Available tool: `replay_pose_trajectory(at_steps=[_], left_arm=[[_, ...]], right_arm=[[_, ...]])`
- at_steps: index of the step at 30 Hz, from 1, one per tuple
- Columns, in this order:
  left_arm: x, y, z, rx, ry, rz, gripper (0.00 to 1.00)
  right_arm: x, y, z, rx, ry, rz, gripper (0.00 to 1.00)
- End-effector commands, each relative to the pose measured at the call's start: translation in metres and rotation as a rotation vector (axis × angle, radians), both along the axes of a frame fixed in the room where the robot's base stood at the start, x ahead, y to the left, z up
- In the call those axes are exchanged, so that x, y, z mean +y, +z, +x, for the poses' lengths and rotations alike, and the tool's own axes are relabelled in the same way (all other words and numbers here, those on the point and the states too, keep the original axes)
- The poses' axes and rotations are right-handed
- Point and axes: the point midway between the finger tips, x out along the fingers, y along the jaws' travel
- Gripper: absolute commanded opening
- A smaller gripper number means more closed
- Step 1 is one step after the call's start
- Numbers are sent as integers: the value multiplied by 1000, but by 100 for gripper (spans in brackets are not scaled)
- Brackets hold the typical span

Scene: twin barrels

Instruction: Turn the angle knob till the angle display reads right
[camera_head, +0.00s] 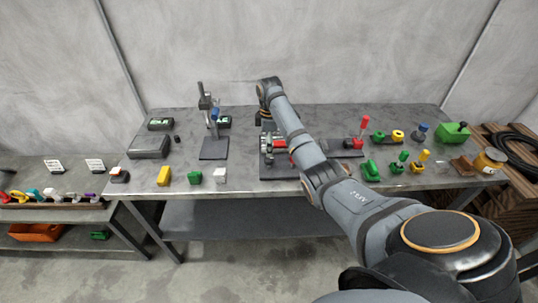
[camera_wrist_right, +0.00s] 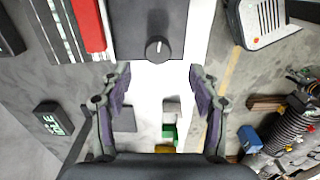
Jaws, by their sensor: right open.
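In the right wrist view, a dark round knob (camera_wrist_right: 158,48) with a light pointer line sits on a dark box (camera_wrist_right: 150,14). My right gripper (camera_wrist_right: 159,72) is open and empty. Its two fingertips are apart, one on either side below the knob, and do not touch it. A black display with green characters (camera_wrist_right: 52,122) lies at the left; its reading is too small to make out. In the head view, my right arm reaches over the bench and hides much of the spot below its wrist. Two green-lit displays (camera_head: 160,124) (camera_head: 224,122) stand at the back left. My left gripper is out of view.
A red bar (camera_wrist_right: 89,25) lies left of the knob box in the wrist view. On the bench (camera_head: 250,190) stand a dark upright stand (camera_head: 212,148), a red-topped lever (camera_head: 363,128), a green box (camera_head: 453,133) and small coloured blocks.

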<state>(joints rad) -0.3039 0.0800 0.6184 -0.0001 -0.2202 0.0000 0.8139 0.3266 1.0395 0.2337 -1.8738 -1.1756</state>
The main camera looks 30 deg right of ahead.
Motion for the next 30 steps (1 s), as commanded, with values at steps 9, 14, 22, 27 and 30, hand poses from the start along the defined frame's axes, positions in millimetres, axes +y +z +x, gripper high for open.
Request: replay_pose_trajectory(at_steps=[9, 14, 22, 27, 30], left_arm=[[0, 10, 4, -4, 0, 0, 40], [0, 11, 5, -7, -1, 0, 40], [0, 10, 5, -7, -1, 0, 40], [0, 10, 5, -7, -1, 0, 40], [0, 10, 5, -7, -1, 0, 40]], right_arm=[[0, -55, 0, 1, -2, 0, 62], [0, -62, 0, -2, -1, -1, 62], [0, -62, 0, -2, -1, -1, 52], [0, -62, 0, -2, -1, -1, 29], [0, -62, 0, -2, -1, -1, 16]])
